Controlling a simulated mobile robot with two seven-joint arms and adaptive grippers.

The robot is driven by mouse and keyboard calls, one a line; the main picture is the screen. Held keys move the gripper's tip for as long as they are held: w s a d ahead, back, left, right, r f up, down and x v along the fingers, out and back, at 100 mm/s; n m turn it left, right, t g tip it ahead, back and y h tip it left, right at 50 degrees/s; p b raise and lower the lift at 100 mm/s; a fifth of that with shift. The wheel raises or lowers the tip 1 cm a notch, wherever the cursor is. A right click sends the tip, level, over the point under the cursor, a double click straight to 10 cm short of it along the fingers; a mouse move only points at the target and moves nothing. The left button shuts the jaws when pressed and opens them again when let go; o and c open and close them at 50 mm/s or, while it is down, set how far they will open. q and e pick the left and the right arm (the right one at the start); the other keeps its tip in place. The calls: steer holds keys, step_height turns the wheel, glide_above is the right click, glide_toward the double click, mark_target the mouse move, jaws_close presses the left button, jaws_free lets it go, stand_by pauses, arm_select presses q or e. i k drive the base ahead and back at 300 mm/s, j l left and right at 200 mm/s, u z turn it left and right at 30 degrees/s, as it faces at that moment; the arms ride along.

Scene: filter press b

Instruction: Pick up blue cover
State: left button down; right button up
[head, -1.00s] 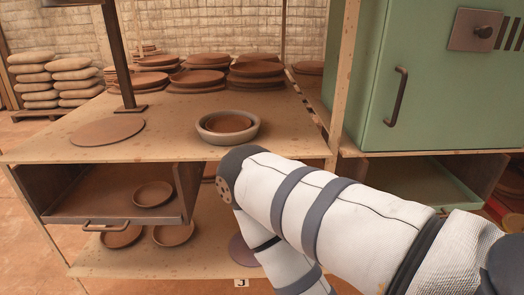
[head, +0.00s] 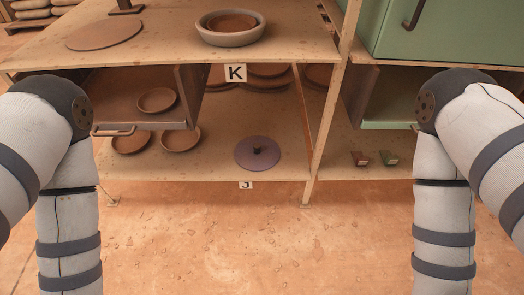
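A round blue-violet cover (head: 257,153) with a dark knob in its middle lies flat on the lower shelf, above the small label J. Nothing rests on it and it is fully in view. Both my arms are in the head view, one at the left edge and one at the right edge, bent with forearms hanging down. Neither gripper shows; both are below the picture. No arm is touching the cover.
The upper shelf (head: 170,58) overhangs, holding a grey bowl (head: 231,38) and a flat brown disc (head: 104,34). An open drawer (head: 140,126) is left of the cover. A wooden post (head: 316,150) stands right of it. The floor (head: 260,235) in front is clear.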

mark_target(257, 153)
steer(key=i+z, duration=0.35)
steer(key=i+j+z, duration=0.15)
steer(key=z, duration=0.25)
steer(key=i+j+z, duration=0.2)
steer(key=z, duration=0.15)
steer(key=i, duration=0.05)
